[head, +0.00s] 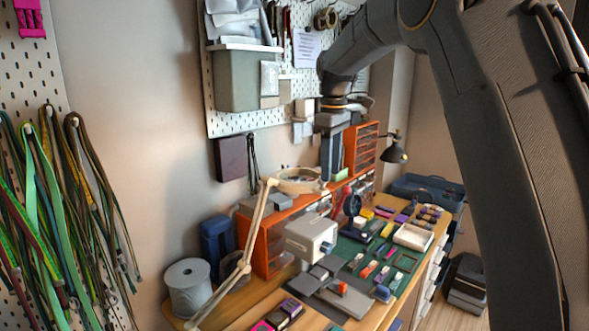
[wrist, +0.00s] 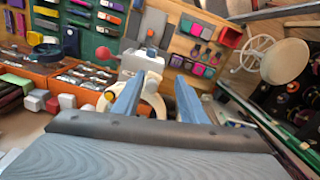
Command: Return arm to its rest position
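My arm (head: 500,130) rises along the right side of the head view, bends at the top and reaches left. My gripper (head: 331,176) hangs from it, fingers pointing down, in front of the pegboard wall and above the far part of the workbench. In the wrist view my gripper (wrist: 157,88) shows two blue-grey fingers standing well apart, with nothing seen gripped between them. The cream ring of the magnifier lamp (head: 300,183) is close to the fingertips in the head view. I cannot tell the exact gap between them.
The bench (head: 255,303) holds orange drawer units (head: 270,250), a white-grey machine (head: 310,236) and a green mat (head: 352,247) with small coloured parts. A dark desk lamp (head: 394,152) stands behind. Cords (head: 45,190) hang at left. Open air surrounds the upper arm.

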